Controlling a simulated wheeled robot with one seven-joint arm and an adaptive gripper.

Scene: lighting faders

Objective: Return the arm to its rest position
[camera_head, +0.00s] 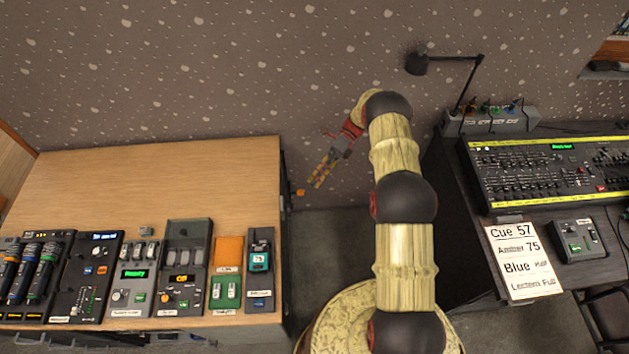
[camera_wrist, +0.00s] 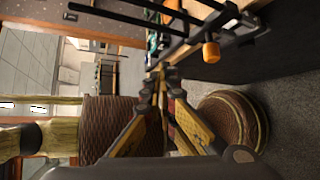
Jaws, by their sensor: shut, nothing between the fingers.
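My gripper (camera_head: 322,170) is at the end of my bent arm, in the gap between the wooden-topped desk (camera_head: 150,165) on the left and the dark desk on the right. Its yellow fingers point down and to the left in the head view, close to the desk's right edge. In the wrist view the two fingers of my gripper (camera_wrist: 166,75) meet at their tips, with nothing between them. The gripper is shut and empty, apart from the devices on either desk.
Several fader and control boxes (camera_head: 183,265) line the wooden desk's front. An orange knob (camera_head: 299,192) sticks out at its right side, also in the wrist view (camera_wrist: 211,52). Right stand a lighting console (camera_head: 545,170), lamp (camera_head: 418,64) and cue card (camera_head: 522,262).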

